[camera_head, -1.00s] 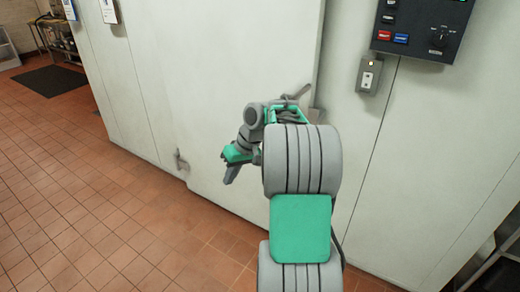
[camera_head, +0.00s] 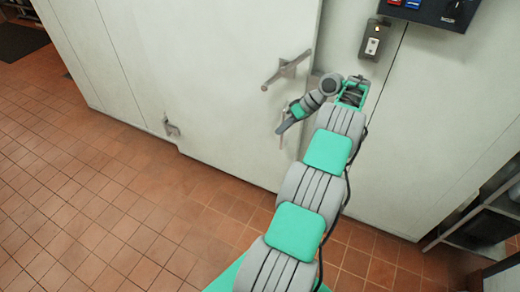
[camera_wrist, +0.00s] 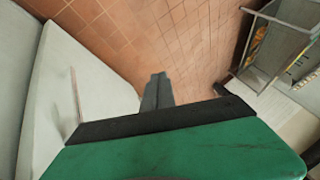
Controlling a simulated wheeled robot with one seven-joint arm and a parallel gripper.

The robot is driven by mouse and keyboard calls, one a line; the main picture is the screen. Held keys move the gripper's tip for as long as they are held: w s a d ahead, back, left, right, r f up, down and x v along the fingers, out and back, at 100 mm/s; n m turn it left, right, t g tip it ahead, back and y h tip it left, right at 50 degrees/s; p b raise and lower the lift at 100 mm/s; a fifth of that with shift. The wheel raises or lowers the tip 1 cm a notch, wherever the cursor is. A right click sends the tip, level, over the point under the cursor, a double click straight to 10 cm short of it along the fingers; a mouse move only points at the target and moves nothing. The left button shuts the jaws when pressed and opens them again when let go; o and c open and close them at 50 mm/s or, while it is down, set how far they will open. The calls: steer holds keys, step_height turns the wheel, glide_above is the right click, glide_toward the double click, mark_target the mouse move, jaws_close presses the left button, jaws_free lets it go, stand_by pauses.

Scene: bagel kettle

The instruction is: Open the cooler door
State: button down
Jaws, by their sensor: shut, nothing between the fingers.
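The cooler door (camera_head: 225,80) is a large white panel in the head view, and it looks closed against the white wall. Its grey metal lever handle (camera_head: 287,68) sticks out near the door's right edge. My gripper (camera_head: 279,130) is shut and empty, below the handle and apart from it, pointing down and left. A small grey metal part (camera_head: 284,142) shows beside the fingers near the door edge, partly hidden.
A grey hinge-like fitting (camera_head: 171,128) sits low at the door's left. A switch box (camera_head: 374,40) and a dark control panel (camera_head: 435,10) are on the wall at the right. A metal rack (camera_head: 490,220) stands at the right edge. The tiled floor (camera_head: 90,200) at left is clear.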

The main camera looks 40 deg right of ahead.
steer(key=w+a+f+b, duration=0.1)
steer(key=w+a+f, duration=0.2)
steer(key=a+f, duration=0.2)
steer(key=shift+a+f+b, duration=0.35)
steer(key=shift+a+f, duration=0.05)
steer(key=shift+a, duration=0.75)
steer(key=shift+w, duration=0.15)
stand_by(0.6)
